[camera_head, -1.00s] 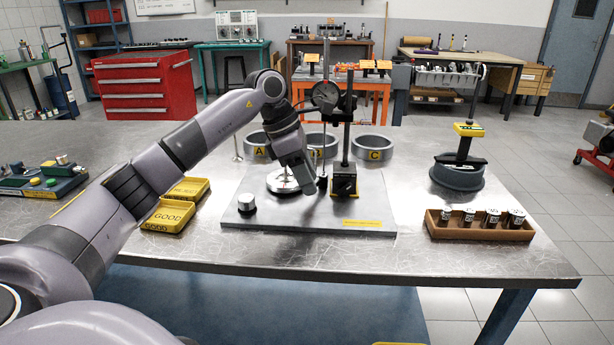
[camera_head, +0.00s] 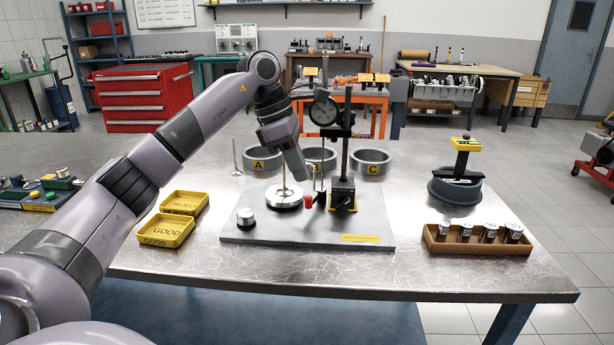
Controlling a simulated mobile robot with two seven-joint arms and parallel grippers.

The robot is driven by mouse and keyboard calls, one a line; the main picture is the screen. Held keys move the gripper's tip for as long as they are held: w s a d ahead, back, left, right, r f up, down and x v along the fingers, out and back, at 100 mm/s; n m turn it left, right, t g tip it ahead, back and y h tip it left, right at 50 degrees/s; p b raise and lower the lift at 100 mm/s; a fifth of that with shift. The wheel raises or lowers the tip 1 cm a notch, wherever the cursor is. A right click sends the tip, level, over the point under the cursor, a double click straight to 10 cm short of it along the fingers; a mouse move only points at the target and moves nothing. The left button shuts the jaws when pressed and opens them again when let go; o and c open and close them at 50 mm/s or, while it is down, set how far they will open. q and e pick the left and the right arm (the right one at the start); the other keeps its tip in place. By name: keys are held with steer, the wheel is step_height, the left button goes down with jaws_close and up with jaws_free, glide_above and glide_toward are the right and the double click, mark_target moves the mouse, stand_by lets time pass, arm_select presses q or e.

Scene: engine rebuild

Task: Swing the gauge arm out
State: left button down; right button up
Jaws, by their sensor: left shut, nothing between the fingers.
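The dial gauge (camera_head: 323,111) has a round dark-rimmed face and hangs on the left of a black upright post (camera_head: 346,150). The post rises from a black block base (camera_head: 342,196) on a grey plate (camera_head: 265,235). A thin stem runs down below the dial. A small red piece (camera_head: 308,201) shows low beside the base. A round silver disc (camera_head: 284,197) with an upright rod lies on the plate. My left gripper (camera_head: 301,174) is shut and empty, pointing down just left of the stem and above the red piece; I cannot tell whether it touches anything. My right gripper is not in view.
Rings marked A (camera_head: 258,164) and C (camera_head: 372,166) stand behind the plate, with another between them. Yellow trays (camera_head: 166,231) lie left. A wooden rack of cylinders (camera_head: 478,254) and a dark ring with a yellow-topped tool (camera_head: 457,187) stand right. A small silver cylinder (camera_head: 246,217) sits on the plate.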

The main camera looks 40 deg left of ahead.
arm_select(q)
steer(key=w+d+m+y, duration=0.1)
steer(key=d+m, duration=0.1)
steer(key=d, duration=0.1)
steer(key=w+d+f+m+g+y+p, duration=0.1)
steer(key=d+m, duration=0.1)
steer(key=d, duration=0.1)
steer(key=w+d+f+m+g+y, duration=0.1)
steer(key=d+m, duration=0.2)
steer(key=shift+d+p, duration=0.2)
steer(key=shift+p, duration=0.15)
steer(key=w+d+r+m+y+p, duration=0.2)
steer(key=w+d+r+m+y, duration=0.15)
steer(key=m+y, duration=0.5)
steer(key=shift+g+h, duration=0.3)
steer(key=shift+h, duration=0.15)
steer(key=x, duration=0.6)
steer(key=s+x, duration=0.1)
steer(key=x, duration=0.2)
steer(key=shift+a+f+p, duration=0.15)
steer(key=shift+f+p, duration=0.1)
steer(key=shift+p, duration=0.15)
steer(key=shift+s+a+r+p, duration=0.15)
steer(key=shift+s+a+p, duration=0.2)
steer(key=shift+s+a, duration=0.9)
steer(key=shift+a, duration=0.05)
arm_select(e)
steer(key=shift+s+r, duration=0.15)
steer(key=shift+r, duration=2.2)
